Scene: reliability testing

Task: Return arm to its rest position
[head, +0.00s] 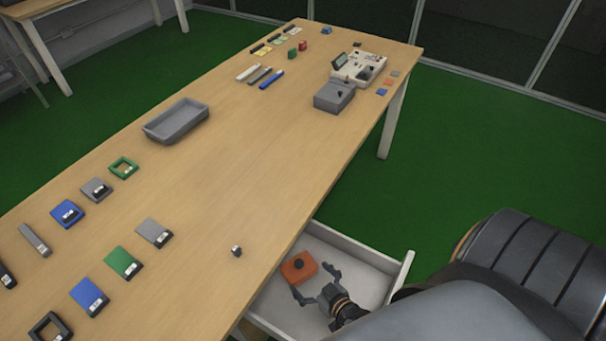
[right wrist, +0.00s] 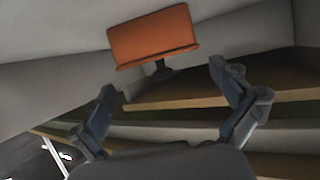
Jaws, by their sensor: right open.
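My right gripper (head: 313,278) is over the open white drawer (head: 368,254), its two fingers spread with nothing between them. An orange block (head: 299,267) with a black knob lies in the drawer, just beyond the fingertips. In the right wrist view the gripper's fingers (right wrist: 162,77) are wide apart and the orange block (right wrist: 153,38) shows ahead of them, clear of both. I cannot tell how high the fingers are above the drawer floor. My right arm comes in from the lower right. My left gripper is not in view.
The wooden table (head: 225,190) runs beside the drawer. A grey tray (head: 176,121), a grey box (head: 334,96) and several coloured plates lie farther off. The green floor (head: 460,150) at the right is free.

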